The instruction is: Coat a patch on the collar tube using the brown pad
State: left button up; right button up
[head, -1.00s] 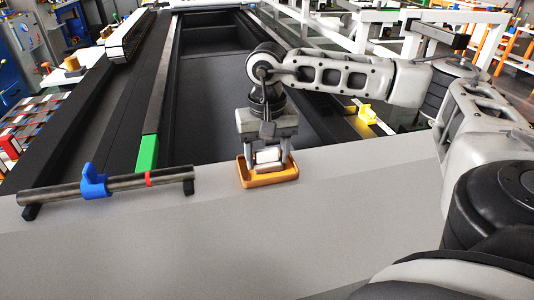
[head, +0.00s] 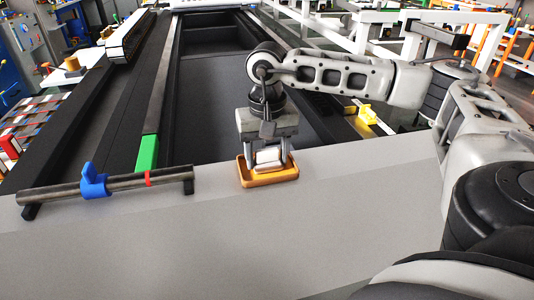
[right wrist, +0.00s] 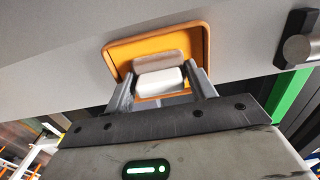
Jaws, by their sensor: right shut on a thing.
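The collar tube (head: 125,186) is a dark grey bar lying across two black supports at the left of the pale bench. It carries a blue collar (head: 94,182) and a narrow red band (head: 148,178). My right gripper (head: 268,163) points down into a shallow orange tray (head: 270,182) and is shut on a pad with a white block (right wrist: 160,82) as its upper part. A tan strip (right wrist: 160,57) shows beside the block in the right wrist view; I cannot tell whether it is the pad's brown face. The pad's underside is hidden. My left gripper is not in view.
The pale bench top (head: 220,235) is clear in front of the tube and tray. Behind it are a dark recessed rack and a rail with a green end (head: 147,153). A yellow piece (head: 367,114) sits behind my right arm.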

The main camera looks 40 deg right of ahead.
aim_at(267, 149)
jog(key=shift+r+p, duration=1.7)
jog(key=shift+r, duration=0.7)
jog(key=shift+r+p, duration=0.45)
jog(key=shift+r, duration=0.65)
